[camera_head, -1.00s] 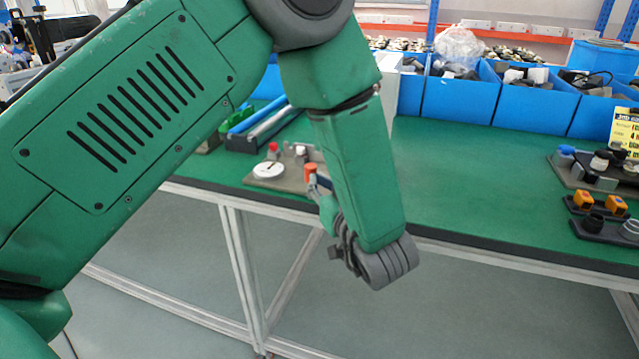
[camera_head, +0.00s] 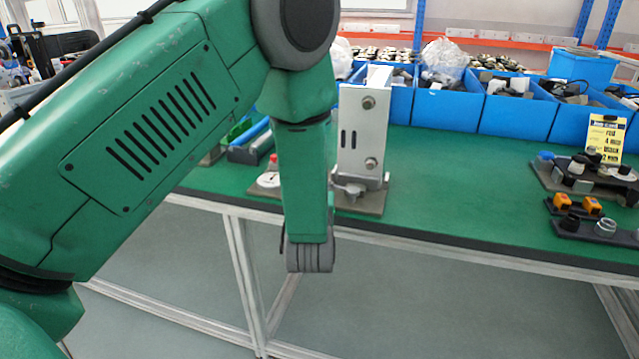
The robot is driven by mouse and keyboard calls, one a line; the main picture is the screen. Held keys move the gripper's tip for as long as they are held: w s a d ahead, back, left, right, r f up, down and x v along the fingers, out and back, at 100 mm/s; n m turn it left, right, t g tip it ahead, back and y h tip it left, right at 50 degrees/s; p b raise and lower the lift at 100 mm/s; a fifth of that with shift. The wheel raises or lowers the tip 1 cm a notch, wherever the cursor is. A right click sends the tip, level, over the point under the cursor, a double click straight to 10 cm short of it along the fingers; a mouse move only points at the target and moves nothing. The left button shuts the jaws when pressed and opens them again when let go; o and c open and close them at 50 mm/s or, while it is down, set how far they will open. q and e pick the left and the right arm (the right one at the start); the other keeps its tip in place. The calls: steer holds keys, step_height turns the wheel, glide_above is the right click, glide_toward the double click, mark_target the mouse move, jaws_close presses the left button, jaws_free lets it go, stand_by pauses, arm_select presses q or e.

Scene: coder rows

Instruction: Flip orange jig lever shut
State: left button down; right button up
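My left arm comes in from the left and its forearm hangs down in front of the bench edge, ending at a grey wrist joint. The fingers of my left gripper are hidden behind the forearm and wrist. The orange jig lever does not show; my forearm covers the spot just right of the white dial. A jig plate (camera_head: 366,203) lies at the bench's front edge and carries an upright grey metal block (camera_head: 361,135) with two bolts, right of my forearm. A white dial (camera_head: 268,180) shows left of my forearm. My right gripper is not in view.
The green bench top (camera_head: 450,185) is clear between the metal block and the fixture plate (camera_head: 580,178) at the right. A small plate with orange switches (camera_head: 577,204) lies at the front right. Blue bins (camera_head: 447,108) line the back. A yellow sign (camera_head: 605,135) stands at right.

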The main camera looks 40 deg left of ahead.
arm_select(q)
steer(key=m+h, duration=0.1)
steer(key=w+a+m+t+h, duration=0.1)
steer(key=h, duration=0.2)
steer(key=shift+w+a+m+t, duration=0.25)
steer(key=shift+w+m+t, duration=0.15)
steer(key=shift+w+d, duration=0.15)
steer(key=shift+w, duration=0.35)
